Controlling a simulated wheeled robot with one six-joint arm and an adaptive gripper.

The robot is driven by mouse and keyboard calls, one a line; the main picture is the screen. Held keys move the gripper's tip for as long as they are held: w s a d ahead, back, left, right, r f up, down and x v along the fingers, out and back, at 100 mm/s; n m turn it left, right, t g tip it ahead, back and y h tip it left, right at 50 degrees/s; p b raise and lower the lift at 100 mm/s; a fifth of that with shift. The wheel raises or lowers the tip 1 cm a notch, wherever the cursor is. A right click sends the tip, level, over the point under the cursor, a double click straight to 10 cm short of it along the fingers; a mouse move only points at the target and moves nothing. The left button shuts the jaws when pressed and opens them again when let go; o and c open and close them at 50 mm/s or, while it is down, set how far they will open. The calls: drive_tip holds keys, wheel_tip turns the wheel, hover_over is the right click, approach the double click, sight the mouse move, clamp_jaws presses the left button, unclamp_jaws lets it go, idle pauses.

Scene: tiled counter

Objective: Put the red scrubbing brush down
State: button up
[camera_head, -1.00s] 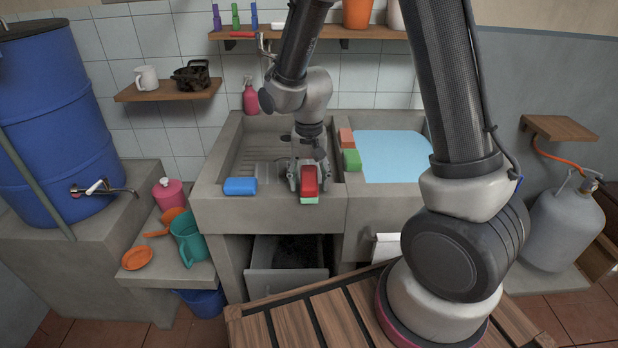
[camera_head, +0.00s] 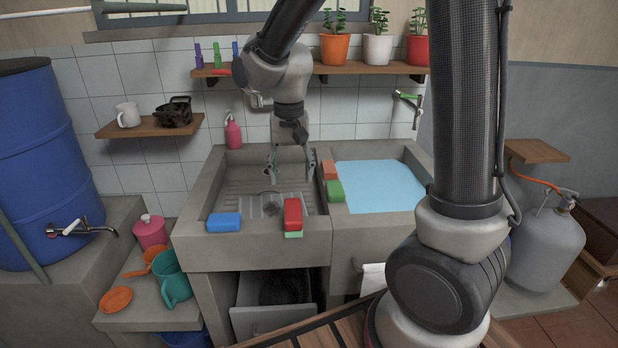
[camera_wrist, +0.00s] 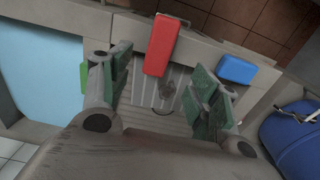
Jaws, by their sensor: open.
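The red scrubbing brush (camera_head: 292,214) rests at the front edge of the left sink basin, above a small green-and-white piece (camera_head: 293,235). It also shows in the wrist view (camera_wrist: 161,45), lying across the front rim. My gripper (camera_head: 291,163) is open and empty over the basin, behind and above the brush and apart from it. In the wrist view its green-padded fingers (camera_wrist: 172,78) are spread wide, with the brush beyond them. The brush's contact with the green-and-white piece is not clear.
A blue block (camera_head: 223,222) sits left on the same front rim. Green (camera_head: 335,191) and salmon (camera_head: 329,170) blocks sit on the divider by the water-filled basin (camera_head: 380,187). A shelf with potted plants (camera_head: 334,48) is above. The rim between the blue block and brush is clear.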

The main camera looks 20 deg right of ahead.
drive_tip(key=s+d+r+n+t, duration=0.1)
drive_tip(key=s+d+r+t, duration=0.1)
drive_tip(key=s+d+r, duration=0.4)
drive_tip(key=s+d+r+n+t, duration=0.2)
drive_tip(key=s+d+r, duration=0.3)
drive_tip(key=s+d, duration=0.4)
drive_tip(key=s, duration=0.4)
drive_tip(key=shift+r+n, duration=0.3)
drive_tip(key=shift+r, duration=0.1)
drive_tip(key=shift+o, duration=0.5)
